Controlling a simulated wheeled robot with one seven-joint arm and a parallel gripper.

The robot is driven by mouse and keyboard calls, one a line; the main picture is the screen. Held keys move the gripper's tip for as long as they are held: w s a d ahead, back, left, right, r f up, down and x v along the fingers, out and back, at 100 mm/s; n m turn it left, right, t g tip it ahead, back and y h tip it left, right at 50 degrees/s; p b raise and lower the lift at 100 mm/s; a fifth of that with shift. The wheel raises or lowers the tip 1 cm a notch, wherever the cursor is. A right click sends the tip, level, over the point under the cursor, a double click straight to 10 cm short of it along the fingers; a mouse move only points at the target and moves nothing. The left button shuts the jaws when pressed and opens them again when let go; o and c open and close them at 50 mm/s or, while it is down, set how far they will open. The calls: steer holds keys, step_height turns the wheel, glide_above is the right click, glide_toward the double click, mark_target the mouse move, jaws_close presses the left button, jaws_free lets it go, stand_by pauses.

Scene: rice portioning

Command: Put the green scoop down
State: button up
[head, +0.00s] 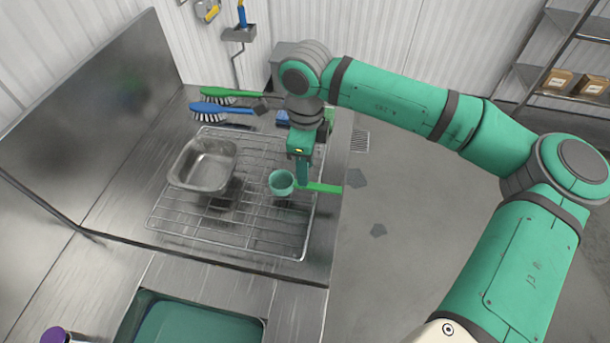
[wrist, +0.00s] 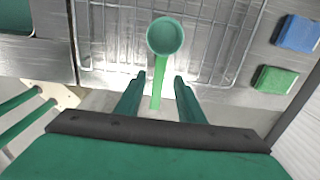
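The green scoop has a round cup (head: 281,184) and a bright green handle (head: 326,188). Its cup appears to sit on the wire rack (head: 256,250) near the right edge, with the handle pointing right past the rack. In the wrist view the cup (wrist: 165,37) is ahead of my gripper, opening toward the camera. My gripper (head: 303,178) is over the handle. In the wrist view the fingers of my gripper (wrist: 160,80) stand apart on either side of the handle, with a visible gap on both sides.
A metal pan (head: 181,178) stands on the rack, left of the scoop. A green brush (head: 221,93) and a blue brush (head: 222,109) lie behind it. A blue sponge (wrist: 297,33) and a green sponge (wrist: 275,79) lie beside the rack. A basin (head: 140,302) is in front.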

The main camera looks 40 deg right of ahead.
step_height(320, 180, up, 7)
stand_by(0.3)
stand_by(0.5)
